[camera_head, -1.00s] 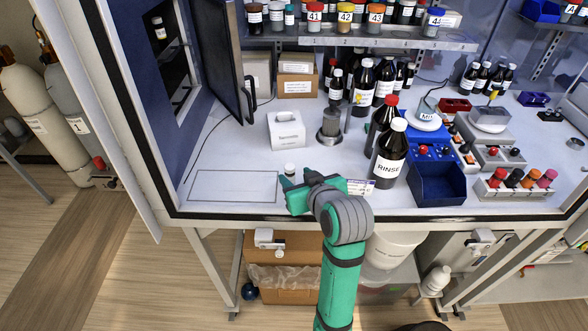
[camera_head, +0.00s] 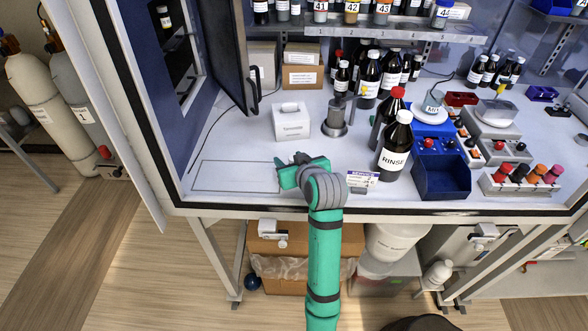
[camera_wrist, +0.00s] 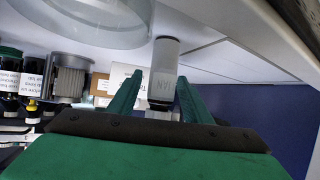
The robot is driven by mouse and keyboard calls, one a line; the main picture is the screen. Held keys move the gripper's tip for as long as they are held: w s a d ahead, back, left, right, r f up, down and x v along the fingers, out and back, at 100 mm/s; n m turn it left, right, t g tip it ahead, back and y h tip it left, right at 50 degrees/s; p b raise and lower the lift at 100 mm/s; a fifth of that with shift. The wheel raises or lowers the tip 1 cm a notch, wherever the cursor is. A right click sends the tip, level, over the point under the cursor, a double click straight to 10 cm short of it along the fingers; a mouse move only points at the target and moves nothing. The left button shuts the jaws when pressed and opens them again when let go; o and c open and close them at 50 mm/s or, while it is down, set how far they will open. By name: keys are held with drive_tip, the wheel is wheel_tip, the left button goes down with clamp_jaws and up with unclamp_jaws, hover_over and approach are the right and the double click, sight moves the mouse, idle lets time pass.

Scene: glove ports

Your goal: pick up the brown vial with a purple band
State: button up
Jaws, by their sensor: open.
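In the wrist view a small vial (camera_wrist: 163,75) with a pale lettered label and a dark end stands between my two fingers. The picture is upside down there, so the dark end is its base. I see no purple band on it. My gripper (camera_wrist: 160,82) is open around the vial, and I cannot tell whether either finger touches it. In the head view my gripper (camera_head: 284,172) is low over the front left of the bench, pointing left, and hides the vial.
A white box (camera_head: 291,122) and a metal cylinder (camera_head: 335,120) stand behind my gripper. A small card with a purple strip (camera_head: 363,179) and the RINSE bottle (camera_head: 394,150) are to its right. The outlined bench area (camera_head: 235,177) at left is clear.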

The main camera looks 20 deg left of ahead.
drive_tip(key=c, duration=1.1)
drive_tip(key=shift+c, duration=0.2)
drive_tip(key=shift+r, duration=0.15)
